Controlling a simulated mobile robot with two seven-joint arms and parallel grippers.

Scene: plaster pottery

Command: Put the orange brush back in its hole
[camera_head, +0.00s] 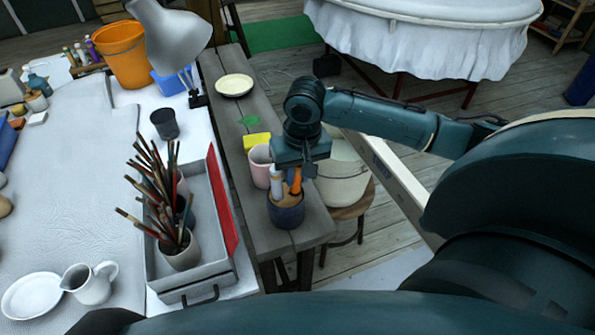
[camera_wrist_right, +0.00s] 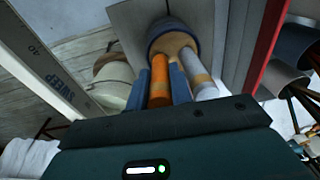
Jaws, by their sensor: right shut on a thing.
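My right gripper (camera_head: 290,172) is above a dark blue pot (camera_head: 287,214) near the front end of the wooden bench. It is shut on the orange brush (camera_head: 296,182). In the right wrist view, its two blue fingers (camera_wrist_right: 158,88) are on both sides of the orange handle (camera_wrist_right: 160,78). The handle points down at the pot's tan top (camera_wrist_right: 174,43). I cannot tell whether its end is in a hole or only over it. A white-handled brush (camera_head: 276,183) stands upright in the same pot, just left of the orange one. My left gripper is not in view.
A pink cup (camera_head: 260,165) and a yellow block (camera_head: 257,141) stand behind the pot on the bench (camera_head: 232,131). A grey tray (camera_head: 205,276) with brush-filled cups and a red panel (camera_head: 222,203) is to the left. A white bucket (camera_head: 343,180) is to the right.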

